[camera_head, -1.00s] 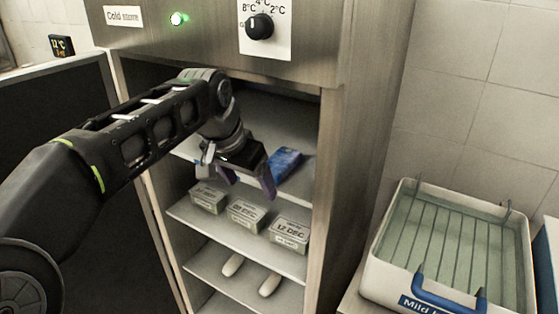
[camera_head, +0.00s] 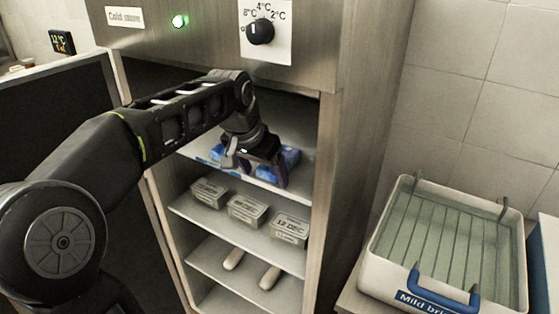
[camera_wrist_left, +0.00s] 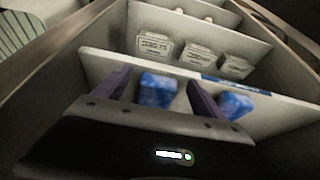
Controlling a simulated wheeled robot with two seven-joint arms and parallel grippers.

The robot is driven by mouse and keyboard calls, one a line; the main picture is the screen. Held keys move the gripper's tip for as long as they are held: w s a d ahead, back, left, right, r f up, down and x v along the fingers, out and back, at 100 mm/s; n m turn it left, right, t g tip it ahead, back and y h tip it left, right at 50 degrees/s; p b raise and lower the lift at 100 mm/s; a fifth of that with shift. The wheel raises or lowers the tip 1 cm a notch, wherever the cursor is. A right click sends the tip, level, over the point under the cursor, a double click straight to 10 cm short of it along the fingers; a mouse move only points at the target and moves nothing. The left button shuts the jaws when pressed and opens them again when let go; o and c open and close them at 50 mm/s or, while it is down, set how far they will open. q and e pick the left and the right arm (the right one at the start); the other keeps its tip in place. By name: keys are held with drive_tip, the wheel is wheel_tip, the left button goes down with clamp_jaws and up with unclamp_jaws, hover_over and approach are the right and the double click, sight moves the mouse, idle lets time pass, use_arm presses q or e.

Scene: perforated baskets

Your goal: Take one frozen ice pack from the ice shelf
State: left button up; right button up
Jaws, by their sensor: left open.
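Two blue ice packs lie on the upper shelf (camera_head: 262,182) of the open cold store. The right-hand pack (camera_head: 292,157) is partly hidden behind my left gripper (camera_head: 256,174); the other pack (camera_head: 217,152) is partly hidden behind my arm. My left gripper is open at the shelf. In the left wrist view, one ice pack (camera_wrist_left: 157,91) shows between its two fingers (camera_wrist_left: 158,82), with no clear contact. The other pack (camera_wrist_left: 236,104) lies outside the finger at right. My right gripper is not in view.
Below are a shelf of dated tubs (camera_head: 247,209) and a shelf with two pale oblong items (camera_head: 270,278). The cabinet's right wall (camera_head: 327,190) stands close to the gripper. A white-rimmed bath (camera_head: 380,262) with a rack and blue handle stands at right.

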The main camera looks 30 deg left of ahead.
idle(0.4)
use_arm(q)
drive_tip(key=c, duration=1.6)
